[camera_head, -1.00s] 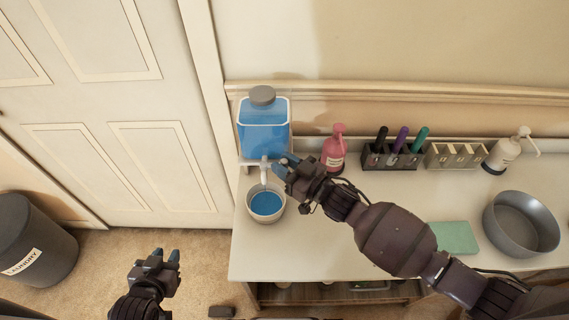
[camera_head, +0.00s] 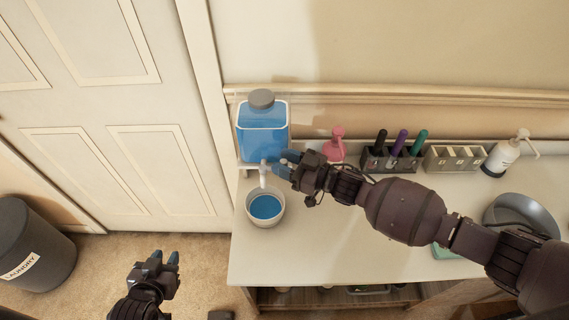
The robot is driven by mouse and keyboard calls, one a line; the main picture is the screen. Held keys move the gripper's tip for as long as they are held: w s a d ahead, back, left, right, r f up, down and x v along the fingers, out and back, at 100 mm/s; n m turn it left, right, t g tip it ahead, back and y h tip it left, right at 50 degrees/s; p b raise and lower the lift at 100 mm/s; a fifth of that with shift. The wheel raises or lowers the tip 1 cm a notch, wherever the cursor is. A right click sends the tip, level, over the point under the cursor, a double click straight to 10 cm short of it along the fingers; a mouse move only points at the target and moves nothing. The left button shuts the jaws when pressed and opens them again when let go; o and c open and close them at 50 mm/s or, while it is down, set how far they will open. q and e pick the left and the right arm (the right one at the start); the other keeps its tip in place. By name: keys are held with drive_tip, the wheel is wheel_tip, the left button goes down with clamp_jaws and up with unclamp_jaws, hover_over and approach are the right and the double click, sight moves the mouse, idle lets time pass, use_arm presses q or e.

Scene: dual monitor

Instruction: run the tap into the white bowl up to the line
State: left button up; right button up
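The white bowl (camera_head: 277,217) stands on the counter below the tap and holds blue liquid (camera_head: 265,207). I cannot make out a line inside it. The white tap (camera_head: 263,176) is on the front of a clear tank (camera_head: 263,130) of blue liquid with a grey cap. No clear stream shows between tap and bowl. My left gripper (camera_head: 166,257) is open and empty, over the floor left of the counter.
A pink pump bottle (camera_head: 335,146) stands behind my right gripper. Further right are a rack (camera_head: 376,161) with markers, a small divided box (camera_head: 455,160), a white pump bottle (camera_head: 502,154) and a grey bowl (camera_head: 519,208). The counter front (camera_head: 330,250) is clear. A laundry bin (camera_head: 32,238) stands at left.

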drive_tip(key=v, duration=1)
drive_tip(key=shift+s+d+b, duration=0.25)
drive_tip(key=shift+d+b, duration=0.05)
drive_tip(key=shift+d, duration=0.05)
